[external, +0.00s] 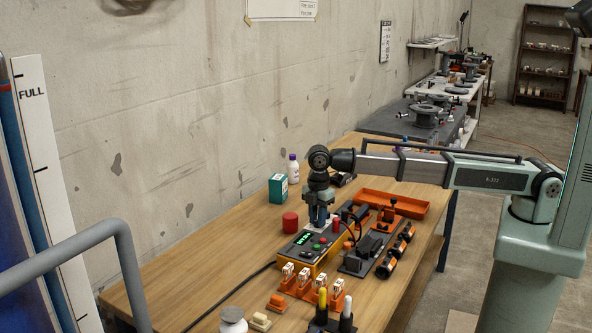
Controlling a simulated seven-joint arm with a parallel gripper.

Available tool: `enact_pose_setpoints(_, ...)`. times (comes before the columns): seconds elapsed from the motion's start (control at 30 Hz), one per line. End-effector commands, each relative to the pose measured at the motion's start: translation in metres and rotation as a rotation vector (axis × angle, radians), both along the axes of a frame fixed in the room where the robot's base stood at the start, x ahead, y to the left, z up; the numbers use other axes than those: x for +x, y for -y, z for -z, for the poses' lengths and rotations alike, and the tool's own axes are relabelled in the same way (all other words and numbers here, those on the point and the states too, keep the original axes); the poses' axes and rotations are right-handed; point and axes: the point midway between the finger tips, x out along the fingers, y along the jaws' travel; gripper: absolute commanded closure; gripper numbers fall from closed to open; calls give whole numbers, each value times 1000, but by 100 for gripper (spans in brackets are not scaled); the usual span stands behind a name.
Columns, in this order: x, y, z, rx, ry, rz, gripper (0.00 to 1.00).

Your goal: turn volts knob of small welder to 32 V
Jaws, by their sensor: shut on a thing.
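The small welder (297,259) appears to be the yellow-orange box with a black top panel on the near bench. Its panel has a lit green display (302,239), a green button and a red button; the reading is too small to make out. My gripper (320,221) points straight down at the far end of the panel. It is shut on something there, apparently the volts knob. The fingers hide the knob, and its pointer and scale cannot be seen.
A red cylinder (290,222) stands left of the welder, with a green box (278,188) and white bottle (293,168) behind. An orange tray (399,202) and black fittings lie right. Orange blocks (295,281) stand in front. The bench's left part is clear.

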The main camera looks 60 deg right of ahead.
Motion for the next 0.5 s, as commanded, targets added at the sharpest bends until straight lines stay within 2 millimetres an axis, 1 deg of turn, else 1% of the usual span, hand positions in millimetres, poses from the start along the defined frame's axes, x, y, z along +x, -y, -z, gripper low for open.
enact_pose_setpoints(0.2, 0, 0, 0, 1, 0, 206, 100)
enact_pose_setpoints(0.5, 0, 0, 0, 0, 0, 466, 100)
